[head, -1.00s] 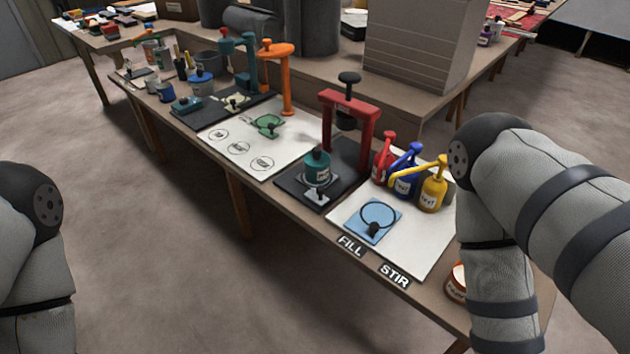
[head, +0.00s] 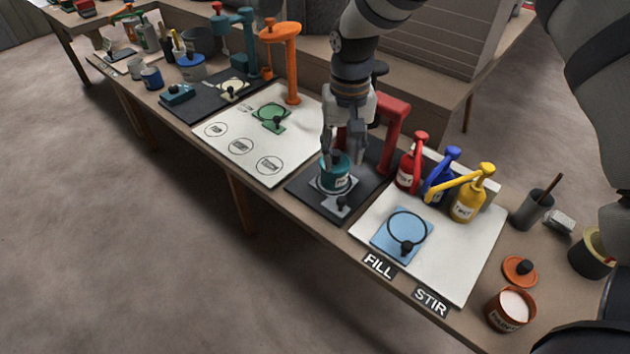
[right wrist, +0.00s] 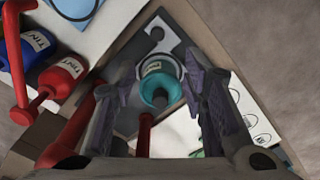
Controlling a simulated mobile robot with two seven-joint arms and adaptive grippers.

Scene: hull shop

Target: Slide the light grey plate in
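The light grey plate (head: 333,209) lies on the dark base board (head: 305,190) of the red press, its black knob toward the table's front edge. A teal can (head: 335,176) with a label stands upright on the plate's inner part and hides some of it. My right gripper (head: 343,155) is open, directly above the can and in front of the red press (head: 392,118). In the right wrist view the open fingers (right wrist: 158,76) are on either side of the teal can (right wrist: 160,84), with gaps visible; the plate (right wrist: 178,50) shows beyond it. My left gripper is not in view.
Right of the press, red, blue and yellow tint bottles (head: 467,200) stand on a white board. A blue plate (head: 388,240) lies there by the FILL label. On the left are a green plate (head: 268,118), an orange stand (head: 283,60) and a teal stand (head: 235,38).

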